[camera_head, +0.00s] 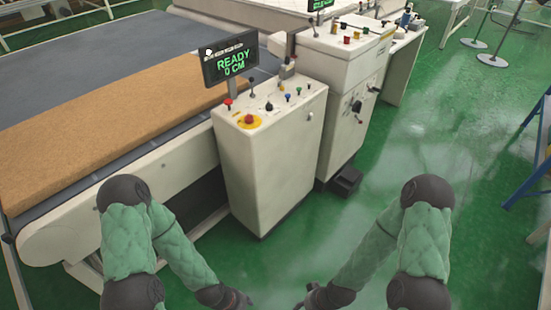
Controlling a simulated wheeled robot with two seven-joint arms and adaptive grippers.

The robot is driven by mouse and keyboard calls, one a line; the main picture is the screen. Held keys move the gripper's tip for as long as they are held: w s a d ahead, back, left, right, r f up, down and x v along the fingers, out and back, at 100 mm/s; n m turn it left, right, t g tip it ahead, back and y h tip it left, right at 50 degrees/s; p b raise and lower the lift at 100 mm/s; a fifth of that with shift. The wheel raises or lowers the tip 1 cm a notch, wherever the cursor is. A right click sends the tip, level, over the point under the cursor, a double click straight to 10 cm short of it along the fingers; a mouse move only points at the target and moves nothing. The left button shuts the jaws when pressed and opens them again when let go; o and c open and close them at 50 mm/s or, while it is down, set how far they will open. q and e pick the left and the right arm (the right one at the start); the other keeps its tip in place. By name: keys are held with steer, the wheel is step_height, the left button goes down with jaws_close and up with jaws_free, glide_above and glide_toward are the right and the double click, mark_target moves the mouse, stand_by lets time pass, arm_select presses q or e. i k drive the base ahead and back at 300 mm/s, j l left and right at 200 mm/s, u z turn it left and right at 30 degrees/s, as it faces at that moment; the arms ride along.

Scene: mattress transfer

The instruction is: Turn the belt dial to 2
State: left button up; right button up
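A white control console (268,160) stands beside the conveyor. Its top carries a red emergency button (249,119) on a yellow base, a red knob (228,103), a black knob (269,106) and several small coloured controls. Which one is the belt dial, and its setting, are too small to tell. A screen (231,62) above the console reads "READY 0 CM". My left gripper (240,302) and my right gripper (312,294) hang low at the bottom edge, in front of and below the console, touching nothing on it. Their fingers are partly cut off, and their opening is unclear.
An orange-brown mattress (110,130) lies on the grey conveyor (80,65) at the left. A second white cabinet (345,90) with knobs stands behind the console, with a black pedal (346,182) at its foot.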

mark_target(269, 107)
steer(key=i+l+u, duration=0.2)
steer(key=i, duration=0.3)
steer(key=i+l+u, duration=0.2)
steer(key=i, duration=0.35)
